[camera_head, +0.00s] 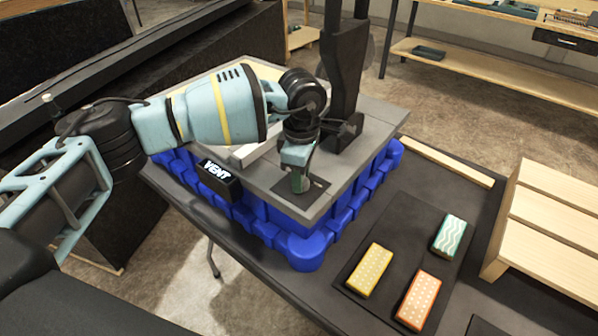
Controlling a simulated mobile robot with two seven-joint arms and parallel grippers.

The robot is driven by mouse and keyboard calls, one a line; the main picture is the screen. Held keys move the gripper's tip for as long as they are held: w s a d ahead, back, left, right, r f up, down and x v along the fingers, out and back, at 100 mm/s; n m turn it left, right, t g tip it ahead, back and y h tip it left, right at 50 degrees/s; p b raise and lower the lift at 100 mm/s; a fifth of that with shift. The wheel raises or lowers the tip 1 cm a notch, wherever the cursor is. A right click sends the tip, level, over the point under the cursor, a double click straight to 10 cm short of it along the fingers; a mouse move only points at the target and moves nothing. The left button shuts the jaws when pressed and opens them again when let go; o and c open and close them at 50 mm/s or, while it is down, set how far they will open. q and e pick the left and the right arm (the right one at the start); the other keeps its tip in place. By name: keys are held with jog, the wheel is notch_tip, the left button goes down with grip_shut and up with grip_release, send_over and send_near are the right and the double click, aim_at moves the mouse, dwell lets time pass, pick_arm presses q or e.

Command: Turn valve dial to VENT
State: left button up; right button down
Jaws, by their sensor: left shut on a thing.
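The console (366,140) has a grey top on a blue ribbed base and stands on a dark table. A black sign reading VENT (216,181) is on its front left edge. My left gripper (298,178) points down over the near right part of the top, above a dark square plate (315,193). My left arm covers much of the console's top. My right gripper is out of view.
A dark upright (345,60) rises behind the gripper, close to it. On a black mat to the right lie a yellow block (370,270), an orange block (418,301) and a teal wavy-patterned block (450,236). A wooden crate (550,215) stands at the far right.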

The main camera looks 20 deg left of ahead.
pick_arm(q)
jog(key=n+p, duration=0.1)
jog(key=n, duration=0.2)
jog(key=shift+r+n, duration=0.15)
jog(key=shift+n, duration=0.15)
jog(key=shift+n+p, duration=0.4)
jog(key=shift+n, duration=0.1)
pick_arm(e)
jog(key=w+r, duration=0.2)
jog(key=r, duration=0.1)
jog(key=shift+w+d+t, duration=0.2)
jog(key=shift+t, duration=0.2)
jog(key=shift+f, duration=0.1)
pick_arm(q)
jog(key=o, duration=0.8)
jog(key=shift+o, duration=1)
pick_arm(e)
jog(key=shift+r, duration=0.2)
pick_arm(q)
jog(key=shift+r, duration=3.8)
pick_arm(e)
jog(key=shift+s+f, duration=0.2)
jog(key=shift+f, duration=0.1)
pick_arm(q)
jog(key=shift+f, duration=0.1)
